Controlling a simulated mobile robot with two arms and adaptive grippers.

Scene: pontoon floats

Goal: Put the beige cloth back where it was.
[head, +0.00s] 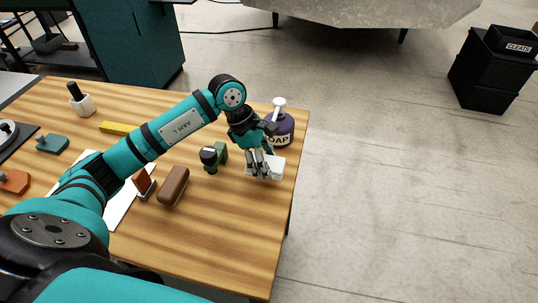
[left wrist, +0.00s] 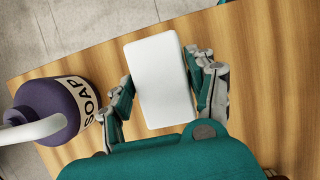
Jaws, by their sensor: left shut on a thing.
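In the head view the cloth (head: 277,166) is near the right edge of the wooden table, partly hidden by the fingers. I cannot tell whether it touches the tabletop. My right gripper is not in view.
A purple soap bottle (head: 284,128) stands just behind the left gripper. A dark-green tool (head: 213,157), a brown brush (head: 173,187) and a white sheet (head: 117,212) lie to its left. The table (head: 235,235) is bare at front right; its right edge is close.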

